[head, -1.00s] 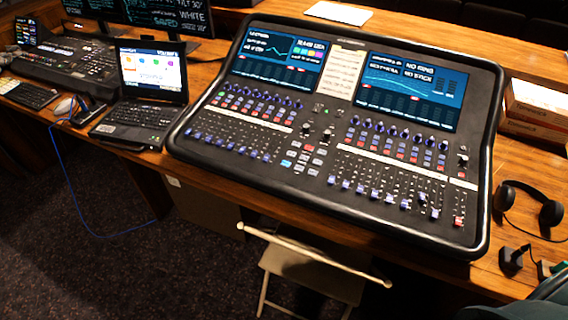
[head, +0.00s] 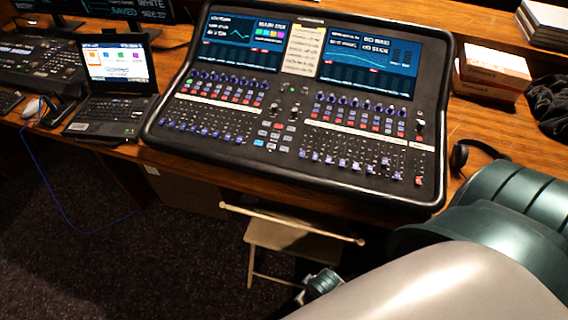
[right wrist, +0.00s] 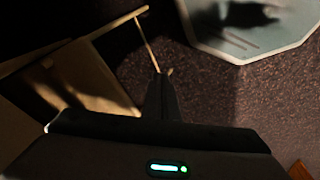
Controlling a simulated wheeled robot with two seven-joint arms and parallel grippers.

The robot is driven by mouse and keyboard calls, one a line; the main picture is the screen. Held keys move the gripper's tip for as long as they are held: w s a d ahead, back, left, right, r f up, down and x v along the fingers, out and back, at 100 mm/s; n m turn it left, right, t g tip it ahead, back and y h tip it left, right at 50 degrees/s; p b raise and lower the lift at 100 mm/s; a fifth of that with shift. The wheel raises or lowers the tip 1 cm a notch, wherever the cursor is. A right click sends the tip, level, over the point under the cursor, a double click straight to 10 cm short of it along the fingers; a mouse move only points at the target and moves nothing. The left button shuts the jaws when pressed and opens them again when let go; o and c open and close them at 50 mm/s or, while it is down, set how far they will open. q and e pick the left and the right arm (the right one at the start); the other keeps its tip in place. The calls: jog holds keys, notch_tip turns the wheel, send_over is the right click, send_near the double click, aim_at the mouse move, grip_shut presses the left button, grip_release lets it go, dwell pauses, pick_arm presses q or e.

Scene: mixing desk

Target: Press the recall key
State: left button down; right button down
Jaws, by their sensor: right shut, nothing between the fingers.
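The mixing desk (head: 300,120) stands on the wooden table, with two screens, rows of knobs and faders. A small block of keys (head: 270,135) sits in its lower middle, with one lit cyan key (head: 258,143). Key labels are too small to read, so I cannot tell which is the recall key. My right arm enters the head view at lower right, below and in front of the desk. In the right wrist view my right gripper (right wrist: 162,78) is shut and empty, over the dark carpet and apart from the desk. My left gripper is not in view.
A folding chair (head: 290,238) stands in front of the table; it also shows in the right wrist view (right wrist: 85,85). A laptop (head: 115,90) is left of the desk. Headphones (head: 462,155), partly hidden by my arm, and boxes (head: 493,68) are on the right.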

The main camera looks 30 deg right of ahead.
aim_at(291, 141)
jog(key=w+r+n+t+p, duration=0.15)
jog(key=w+r, duration=0.25)
jog(key=r, duration=0.8)
jog(key=w+r+t+p, duration=0.15)
jog(key=w+r, duration=0.35)
jog(key=r, duration=0.7)
jog(key=w+a+r+n+t+y+p, duration=0.25)
jog(key=w+r+n, duration=0.35)
jog(key=w+r, duration=0.7)
jog(key=w+d+r+n, duration=0.1)
jog(key=w+d+r, duration=0.1)
jog(key=w+d+r+n, duration=0.2)
jog(key=w+d+r, duration=0.1)
jog(key=shift+w+d+r+t+y, duration=0.15)
jog(key=shift+d+r+t+y, duration=0.1)
jog(key=shift+d+t+y, duration=0.1)
jog(key=w+d+r, duration=0.2)
jog(key=d, duration=0.3)
jog(key=w+d+r+n, duration=0.1)
jog(key=w+d+r, duration=0.1)
jog(key=d, duration=0.3)
jog(key=shift+w+d+r+t, duration=0.25)
jog(key=shift+d+r+t, duration=0.05)
jog(key=shift+r, duration=0.2)
jog(key=shift+f, duration=0.1)
